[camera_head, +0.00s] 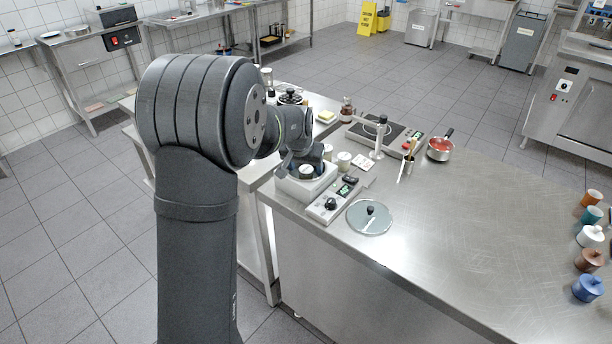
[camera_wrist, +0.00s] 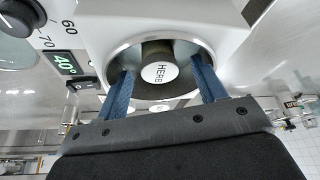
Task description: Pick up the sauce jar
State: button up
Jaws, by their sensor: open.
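A jar (camera_wrist: 160,73) with a white round lid lettered "HERB" and a dark body stands in the round steel-rimmed well of a white heating bath (camera_wrist: 215,18). In the head view its pale lid (camera_head: 306,170) shows inside the bath (camera_head: 291,185). My gripper (camera_wrist: 161,68) is open, with one blue finger on each side of the jar inside the well rim. A gap to the lid shows on both sides; contact lower down cannot be told. In the head view my wrist hides most of the gripper.
The bath's control panel (camera_head: 333,201) has a knob and a green display reading about 40. A glass lid (camera_head: 369,217) lies beside it.

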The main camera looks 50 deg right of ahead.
jog(key=shift+x, duration=1.15)
jog(key=c, duration=1.1)
jog(key=shift+r, duration=0.15)
